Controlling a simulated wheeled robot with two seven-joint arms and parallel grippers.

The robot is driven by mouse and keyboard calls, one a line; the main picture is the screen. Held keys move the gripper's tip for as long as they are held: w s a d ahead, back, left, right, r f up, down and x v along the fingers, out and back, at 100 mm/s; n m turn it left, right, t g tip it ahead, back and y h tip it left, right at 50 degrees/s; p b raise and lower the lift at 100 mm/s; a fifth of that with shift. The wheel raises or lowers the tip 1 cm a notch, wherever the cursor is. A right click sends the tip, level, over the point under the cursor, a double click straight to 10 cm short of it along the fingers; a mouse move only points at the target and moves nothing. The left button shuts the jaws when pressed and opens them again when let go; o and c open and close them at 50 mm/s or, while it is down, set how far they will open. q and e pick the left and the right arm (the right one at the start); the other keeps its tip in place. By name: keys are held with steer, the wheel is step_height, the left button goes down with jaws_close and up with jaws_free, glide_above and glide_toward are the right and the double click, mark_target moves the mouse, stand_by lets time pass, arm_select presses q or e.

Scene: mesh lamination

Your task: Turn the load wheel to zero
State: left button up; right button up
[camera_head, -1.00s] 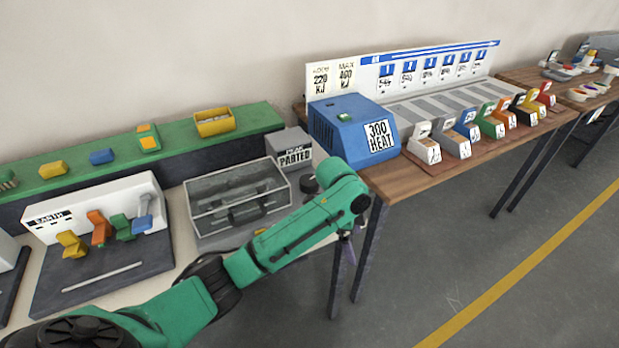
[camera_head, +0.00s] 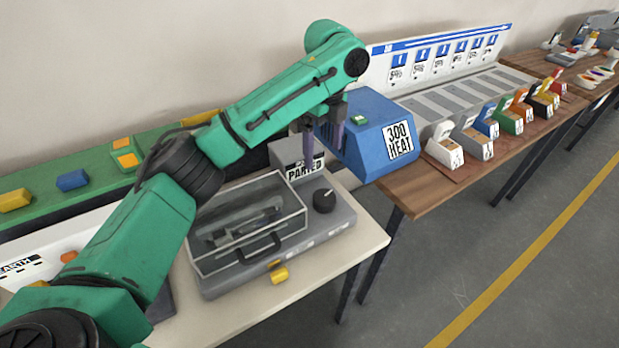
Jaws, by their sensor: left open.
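The load wheel appears to be the black round knob (camera_head: 324,201) on the right end of the grey tester (camera_head: 345,217), with a pale mark on its top. My left gripper (camera_head: 323,143) is open and empty, pointing down above and behind the knob. Its fingers are in front of the "PARTED" sign (camera_head: 305,172) and beside the blue "300 HEAT" box (camera_head: 372,150). They look apart from the knob. My right gripper is not in view.
A clear lidded case (camera_head: 248,222) with a dark handle fills the tester's left part. A yellow tab (camera_head: 279,275) sits at its front. Several coloured blocks stand along the wooden table (camera_head: 440,195) to the right. My left arm covers the bench's left side.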

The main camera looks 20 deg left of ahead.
arm_select(q)
glide_above(324, 197)
steer(key=f, duration=0.5)
steer(key=shift+s+d+f, duration=0.1)
steer(key=shift+d+f, duration=0.2)
steer(key=shift+f, duration=0.05)
steer(key=f, duration=0.5)
steer(key=f+p, duration=0.1)
steer(key=f, duration=0.1)
steer(key=shift+w+a+f, duration=0.25)
steer(key=shift+a, duration=0.1)
steer(key=shift+d+f, duration=0.1)
steer(key=shift+f, duration=0.2)
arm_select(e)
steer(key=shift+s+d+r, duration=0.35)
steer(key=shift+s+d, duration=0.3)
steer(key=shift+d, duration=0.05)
